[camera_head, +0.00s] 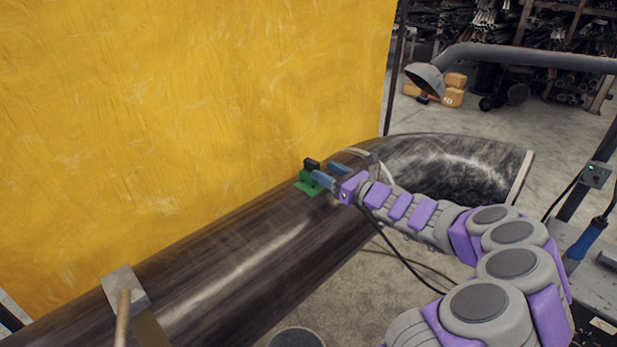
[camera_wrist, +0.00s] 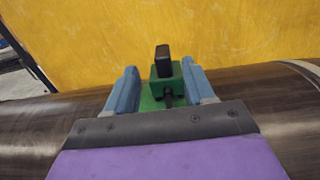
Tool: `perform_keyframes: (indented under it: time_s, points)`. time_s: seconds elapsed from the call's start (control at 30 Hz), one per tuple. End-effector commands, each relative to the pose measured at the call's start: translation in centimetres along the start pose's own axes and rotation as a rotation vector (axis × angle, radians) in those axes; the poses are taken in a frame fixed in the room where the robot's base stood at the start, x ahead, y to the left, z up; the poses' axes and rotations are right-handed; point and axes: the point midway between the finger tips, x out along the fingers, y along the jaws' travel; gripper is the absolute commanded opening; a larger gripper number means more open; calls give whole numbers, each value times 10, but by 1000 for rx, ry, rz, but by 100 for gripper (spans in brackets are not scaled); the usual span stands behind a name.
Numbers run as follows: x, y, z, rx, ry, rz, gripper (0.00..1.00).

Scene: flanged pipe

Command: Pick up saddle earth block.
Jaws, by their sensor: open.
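The saddle earth block is green with a black upright piece on top. In the head view the block (camera_head: 306,186) sits on top of the dark pipe (camera_head: 237,240), near the bend. My gripper (camera_head: 323,174) is at the block with its blue fingers open. In the wrist view the block (camera_wrist: 167,88) stands between the two fingers of my gripper (camera_wrist: 158,90), closer to the right finger, with a wider gap on the left. I cannot tell whether the right finger touches it. The lower front of the block is partly hidden by my gripper.
A yellow curtain (camera_head: 190,90) hangs close behind the pipe. A metal piece with a wooden handle (camera_head: 122,318) rests on the pipe at lower left. A grey duct with a hood (camera_head: 425,78) is at upper right. A bench with equipment (camera_head: 590,262) stands at the right edge.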

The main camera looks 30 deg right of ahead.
Motion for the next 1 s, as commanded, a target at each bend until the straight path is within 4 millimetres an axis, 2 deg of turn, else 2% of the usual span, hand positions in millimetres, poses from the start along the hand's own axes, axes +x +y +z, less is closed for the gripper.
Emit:
perform_keyframes:
  time_s: [0.17,0.4,0.5,0.8,1.0]
  points:
    - [10,1,0,-2,2,-1,53]
    - [45,10,3,-8,4,0,53]
    - [53,11,4,-9,4,0,53]
    - [54,2,3,-1,0,-2,53]
    - [54,4,3,-2,1,-2,35]
